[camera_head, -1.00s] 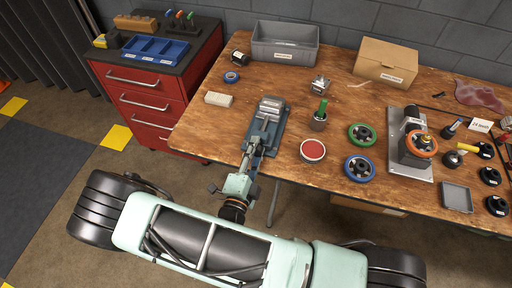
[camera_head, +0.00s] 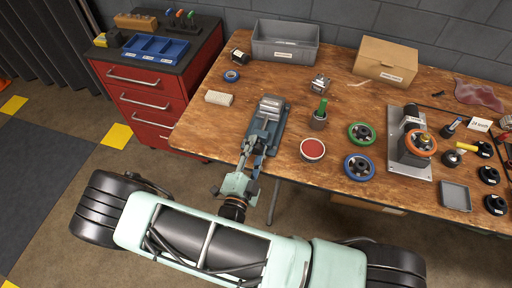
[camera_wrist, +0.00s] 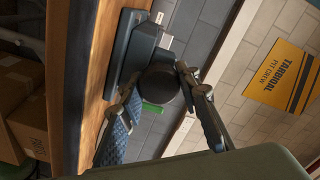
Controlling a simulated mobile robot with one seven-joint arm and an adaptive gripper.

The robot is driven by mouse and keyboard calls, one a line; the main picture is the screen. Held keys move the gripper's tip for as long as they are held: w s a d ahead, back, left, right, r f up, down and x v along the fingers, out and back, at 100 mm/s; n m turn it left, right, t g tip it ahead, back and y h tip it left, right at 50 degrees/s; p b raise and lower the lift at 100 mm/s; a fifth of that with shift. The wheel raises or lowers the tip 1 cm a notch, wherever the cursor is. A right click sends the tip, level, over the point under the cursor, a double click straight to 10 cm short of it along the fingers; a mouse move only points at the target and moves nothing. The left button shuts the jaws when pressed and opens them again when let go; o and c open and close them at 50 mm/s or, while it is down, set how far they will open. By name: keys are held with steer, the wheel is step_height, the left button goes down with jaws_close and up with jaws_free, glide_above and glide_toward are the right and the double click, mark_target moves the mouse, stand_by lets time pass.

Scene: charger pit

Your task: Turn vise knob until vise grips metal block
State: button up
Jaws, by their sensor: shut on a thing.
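The blue-grey vise (camera_head: 270,128) lies on the wooden workbench with its near end at the front edge. A light silver metal block (camera_head: 271,103) shows at its far end, between or on the jaws; I cannot tell whether a gap is left. My gripper (camera_head: 256,150) reaches in at the vise's near end. In the wrist view my gripper (camera_wrist: 157,82) has one finger on each side of the dark round vise knob (camera_wrist: 160,88) and is shut on it. The vise body (camera_wrist: 124,50) shows beyond the knob; the block is hidden there.
A red round tin (camera_head: 312,149), a dark cup with a green item (camera_head: 318,120) and a blue wheel (camera_head: 359,167) stand right of the vise. A pale block (camera_head: 218,98) lies to its left. A grey bin (camera_head: 285,43) stands at the back. A red drawer cabinet (camera_head: 150,100) adjoins the bench.

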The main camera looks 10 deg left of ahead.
steer(key=o, duration=1.2)
steer(key=shift+c, duration=0.2)
steer(key=s, duration=1.2)
steer(key=shift+a, duration=0.45)
